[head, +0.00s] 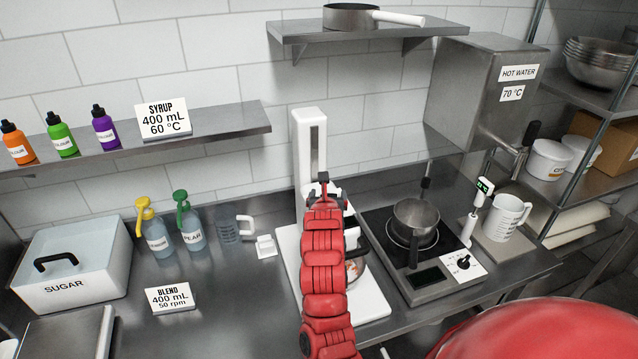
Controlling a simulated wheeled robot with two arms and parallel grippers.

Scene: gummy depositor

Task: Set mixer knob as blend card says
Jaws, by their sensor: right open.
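The blend card (170,298) stands on the counter at the lower left and reads "BLEND 400 mL 50 rpm". The white mixer (307,125) stands mid-counter, with a tall slotted column and a flat white base (373,306). My red right arm crosses in front of it and hides much of its middle. I cannot make out the mixer's knob. My right gripper (324,184) is open and empty, in front of the column; whether it touches the mixer is unclear. A bowl with something in it (354,270) shows partly beside my arm. My left gripper is out of view.
Right of the mixer, a hot plate (377,222) carries a pot (415,222) and has a black knob (463,262). A jug (505,216) stands further right. A syrup card (163,117) is on the shelf.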

